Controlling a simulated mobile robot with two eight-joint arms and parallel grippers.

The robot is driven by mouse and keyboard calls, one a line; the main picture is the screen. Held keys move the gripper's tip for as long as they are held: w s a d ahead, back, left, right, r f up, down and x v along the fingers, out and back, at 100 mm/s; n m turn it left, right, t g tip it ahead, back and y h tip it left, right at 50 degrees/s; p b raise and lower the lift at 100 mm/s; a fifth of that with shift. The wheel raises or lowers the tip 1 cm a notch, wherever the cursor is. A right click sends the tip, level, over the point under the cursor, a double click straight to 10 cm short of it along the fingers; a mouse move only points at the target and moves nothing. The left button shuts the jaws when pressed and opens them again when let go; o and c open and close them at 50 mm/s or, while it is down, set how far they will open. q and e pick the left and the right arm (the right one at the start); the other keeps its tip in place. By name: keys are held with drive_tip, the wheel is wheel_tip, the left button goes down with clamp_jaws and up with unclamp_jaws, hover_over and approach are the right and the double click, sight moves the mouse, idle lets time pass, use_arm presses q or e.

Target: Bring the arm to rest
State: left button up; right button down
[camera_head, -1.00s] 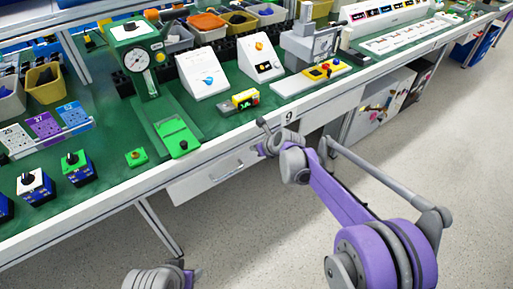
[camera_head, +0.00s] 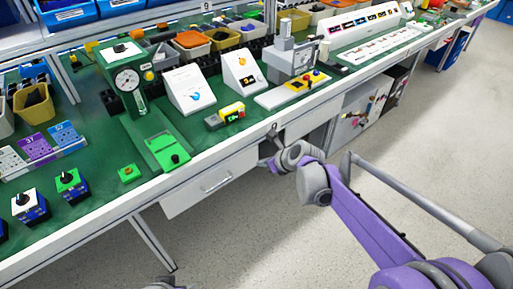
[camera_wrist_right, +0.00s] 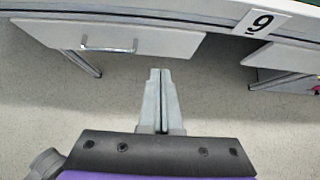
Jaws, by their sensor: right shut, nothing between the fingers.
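My right gripper (camera_head: 267,162) is shut and empty. It hangs in front of the workbench edge, below the tabletop and near the "9" label (camera_head: 272,129). In the right wrist view, its two grey fingers (camera_wrist_right: 160,73) lie together over bare floor, with the drawer (camera_wrist_right: 125,42) beyond them. My purple right arm comes in from the lower right. Only a grey sliver of my left arm shows at the bottom edge; its gripper is not visible. A white sloped box with a blue rotary knob (camera_head: 190,89) stands on the bench, apart from my gripper.
The green-topped workbench (camera_head: 105,207) runs diagonally across the head view. It carries a gauge stand (camera_head: 128,80), a second sloped box (camera_head: 243,72), a yellow device (camera_head: 231,112) and small black-knob switch boxes (camera_head: 71,185). The floor (camera_head: 300,250) in front is clear.

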drive_tip(key=s+d+f+n+g+h, duration=0.15)
drive_tip(key=s+d+n, duration=0.25)
drive_tip(key=s+n, duration=0.65)
drive_tip(key=s+d+f+n+h, duration=0.15)
drive_tip(key=s+d+n, duration=0.25)
drive_tip(key=s+n, duration=0.65)
drive_tip(key=s+d+f+n+g+h, duration=0.15)
drive_tip(key=s+d+n, duration=0.4)
drive_tip(key=s, duration=0.85)
use_arm(q)
wheel_tip(320, 180, up, 20)
drive_tip(key=w+p, duration=0.2)
drive_tip(key=p, duration=1.5)
drive_tip(key=shift+f+t, duration=0.2)
drive_tip(key=shift+t, duration=0.2)
use_arm(e)
wheel_tip(320, 180, up, 20)
drive_tip(key=w+a+n+t, duration=0.1)
drive_tip(key=n, duration=0.1)
drive_tip(key=shift+f+h, duration=0.15)
drive_tip(key=shift+h, duration=0.2)
drive_tip(key=shift+a, duration=0.1)
